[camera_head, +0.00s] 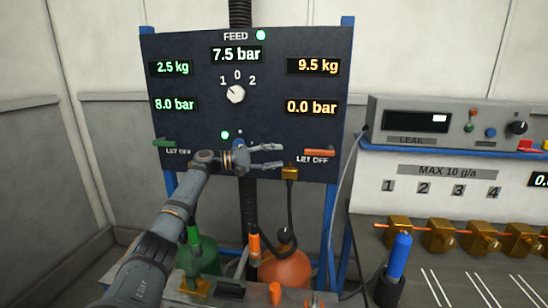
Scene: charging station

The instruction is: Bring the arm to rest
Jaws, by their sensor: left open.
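My left arm (180,215) reaches up from the bottom left toward the dark feed panel (205,120). My left gripper (279,156) is open, its two fingers pointing right in front of the panel's lower part. Nothing shows between the fingers. A brass fitting (290,173) on a black hose is close to the fingertips; I cannot tell whether they touch. The panel's selector knob (236,94) seems turned toward 1. A green lever (164,143) is at the panel's left and an orange lever (318,153) at its right. My right gripper is not in view.
Below the panel stand a green cylinder (204,257) and an orange cylinder (287,269). A leak tester (440,122) sits on a blue-edged shelf at right. Several brass valves (440,236) line the bench, with a blue-topped tool (399,257) near its left edge.

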